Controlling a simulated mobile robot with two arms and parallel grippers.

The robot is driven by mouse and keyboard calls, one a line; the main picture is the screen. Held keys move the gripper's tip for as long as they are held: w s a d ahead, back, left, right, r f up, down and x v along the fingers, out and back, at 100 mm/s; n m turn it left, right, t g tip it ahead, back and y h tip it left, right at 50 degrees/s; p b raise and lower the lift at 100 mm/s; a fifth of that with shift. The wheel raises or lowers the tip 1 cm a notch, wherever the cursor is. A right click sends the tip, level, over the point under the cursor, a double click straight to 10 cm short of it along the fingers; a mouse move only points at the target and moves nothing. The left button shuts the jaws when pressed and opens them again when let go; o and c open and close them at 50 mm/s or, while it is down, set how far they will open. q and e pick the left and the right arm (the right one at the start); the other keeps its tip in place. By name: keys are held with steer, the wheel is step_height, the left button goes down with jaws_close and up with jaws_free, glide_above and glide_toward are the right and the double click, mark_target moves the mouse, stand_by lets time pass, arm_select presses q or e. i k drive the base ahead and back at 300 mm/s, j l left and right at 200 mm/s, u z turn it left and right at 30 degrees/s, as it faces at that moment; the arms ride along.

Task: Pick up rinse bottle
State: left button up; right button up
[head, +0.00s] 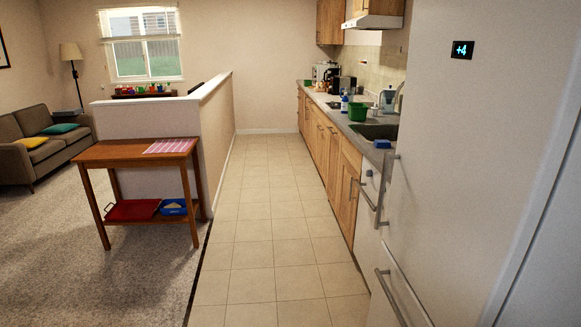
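A small white and blue bottle (344,104), which looks like the rinse bottle, stands upright on the kitchen counter along the right wall. It is far off and small, so its label cannot be read. It stands just left of a green container (358,112), on the far side of the sink (375,131). Neither of my grippers is in view.
A tiled floor (266,220) runs clear between a half wall (215,130) and the wooden cabinets (325,143). A large white fridge (460,160) stands close at right, its handles sticking out. A wooden table (125,153) stands at left on carpet.

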mark_target(344, 104)
steer(key=i, duration=4.15)
steer(key=i+z, duration=0.1)
steer(key=i, duration=0.4)
steer(key=i+j+z, duration=0.15)
steer(key=i, duration=0.4)
steer(key=i+j+z, duration=0.1)
steer(key=i, duration=0.4)
steer(key=i+j+z, duration=0.1)
steer(key=i, duration=0.4)
